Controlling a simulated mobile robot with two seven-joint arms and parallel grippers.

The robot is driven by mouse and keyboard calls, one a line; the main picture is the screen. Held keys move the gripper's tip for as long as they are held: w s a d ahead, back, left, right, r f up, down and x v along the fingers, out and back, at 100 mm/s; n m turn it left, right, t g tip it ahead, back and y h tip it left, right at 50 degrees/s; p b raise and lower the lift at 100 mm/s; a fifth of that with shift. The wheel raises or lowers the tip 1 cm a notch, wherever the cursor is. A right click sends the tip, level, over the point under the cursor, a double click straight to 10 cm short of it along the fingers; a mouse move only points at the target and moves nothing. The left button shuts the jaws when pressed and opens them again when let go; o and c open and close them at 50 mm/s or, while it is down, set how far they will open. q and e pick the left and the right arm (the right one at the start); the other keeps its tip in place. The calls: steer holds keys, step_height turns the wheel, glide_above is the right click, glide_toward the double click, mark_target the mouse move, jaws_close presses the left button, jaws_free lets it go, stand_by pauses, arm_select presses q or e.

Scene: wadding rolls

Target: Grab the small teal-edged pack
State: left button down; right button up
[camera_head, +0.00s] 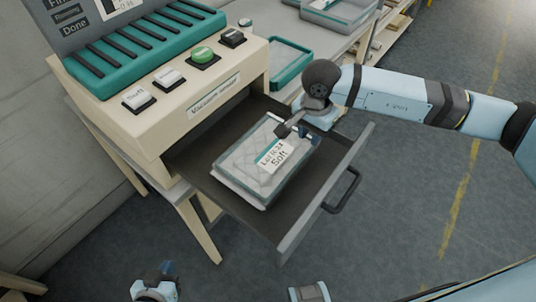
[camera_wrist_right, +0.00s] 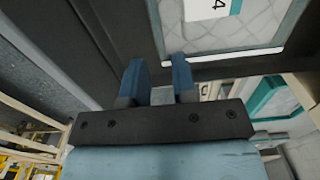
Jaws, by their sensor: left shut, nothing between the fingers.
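The small teal-edged pack (camera_head: 245,165) lies flat in the open drawer, a clear-topped pack with quilted white contents and a white label reading "Soft". Its edge and label also show at the top of the right wrist view (camera_wrist_right: 275,30). My right gripper (camera_head: 294,131) is at the pack's far right edge, coming in from the right. In the right wrist view its two blue fingers (camera_wrist_right: 158,75) are apart, with their tips close to the pack's rim. I cannot tell whether they touch it. My left gripper (camera_head: 166,268) is shut and empty at the bottom left, away from the drawer.
The dark drawer (camera_head: 225,199) is pulled out of a cream machine (camera_head: 190,112) with several buttons. Its front panel and handle (camera_head: 344,192) stand on the right. A teal-rimmed tray (camera_head: 292,72) is on the grey surface behind. Grey floor (camera_head: 400,220) is open to the right.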

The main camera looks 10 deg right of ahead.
mark_target(307, 152)
steer(key=shift+s+f+p, duration=0.15)
steer(key=shift+f+p, duration=0.3)
steer(key=shift+f, duration=2.85)
jaws_close()
